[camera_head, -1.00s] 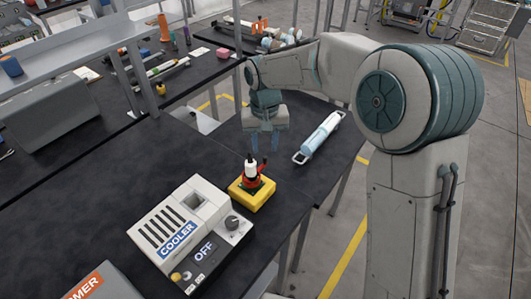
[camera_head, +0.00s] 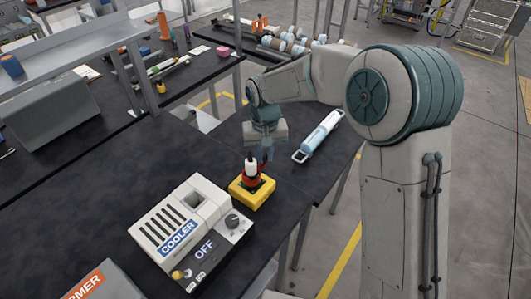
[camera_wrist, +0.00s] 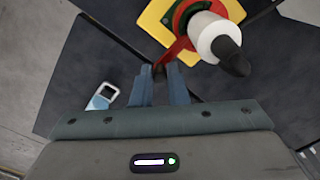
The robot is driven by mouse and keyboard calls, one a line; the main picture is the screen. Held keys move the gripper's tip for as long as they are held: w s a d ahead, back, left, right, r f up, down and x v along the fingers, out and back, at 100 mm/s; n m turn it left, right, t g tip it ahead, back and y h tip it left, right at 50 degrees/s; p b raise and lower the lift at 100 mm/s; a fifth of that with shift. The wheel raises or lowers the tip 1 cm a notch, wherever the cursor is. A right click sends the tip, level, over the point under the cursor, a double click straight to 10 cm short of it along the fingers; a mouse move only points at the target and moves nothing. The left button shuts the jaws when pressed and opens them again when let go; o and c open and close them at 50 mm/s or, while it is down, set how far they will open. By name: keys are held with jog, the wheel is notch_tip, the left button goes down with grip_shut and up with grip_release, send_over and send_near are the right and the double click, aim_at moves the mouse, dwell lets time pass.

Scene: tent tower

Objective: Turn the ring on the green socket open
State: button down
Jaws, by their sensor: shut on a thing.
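The socket is a yellow block (camera_head: 251,192) beside the cooler; its yellow top also shows in the wrist view (camera_wrist: 152,22). A little green shows around the ring. The red ring (camera_wrist: 181,22) sits on the block, with a red lever (camera_wrist: 176,48) reaching toward my gripper. A white plug-like part with a black tip (camera_wrist: 212,38) stands in the ring. My gripper (camera_wrist: 159,74) is shut on the end of the lever. In the head view my gripper (camera_head: 267,157) is just behind the socket, its fingers partly hiding the lever.
The cooler box (camera_head: 190,231), with a dial and an OFF display, stands close to the left of the socket. A pale blue cylinder in a frame (camera_head: 319,137) lies to the right, near the table edge. The black table (camera_head: 150,160) is clear at left behind the cooler.

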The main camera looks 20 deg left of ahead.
jog(key=s+d+m+b, duration=0.1)
jog(key=m, duration=0.2)
jog(key=s+d+m+b, duration=0.1)
jog(key=m+b, duration=0.1)
jog(key=m, duration=0.1)
jog(key=s+d+m+b, duration=0.1)
jog(key=m+b, duration=0.1)
jog(key=shift+s+d+m, duration=0.1)
jog(key=shift+s+m, duration=0.1)
jog(key=shift+m, duration=0.2)
jog(key=shift+s+m+b, duration=0.3)
jog(key=shift+s+m, duration=0.45)
jog(key=shift+m, duration=0.75)
jog(key=shift+s+m+b, duration=0.35)
jog(key=shift+s+m, duration=0.45)
jog(key=shift+m, duration=0.7)
jog(key=shift+s+m+b, duration=0.3)
jog(key=shift+s+m, duration=0.45)
jog(key=shift+m, duration=0.75)
jog(key=c, duration=1.4)
grip_release()
jog(key=shift+s, duration=0.1)
jog(key=shift+c, duration=0.2)
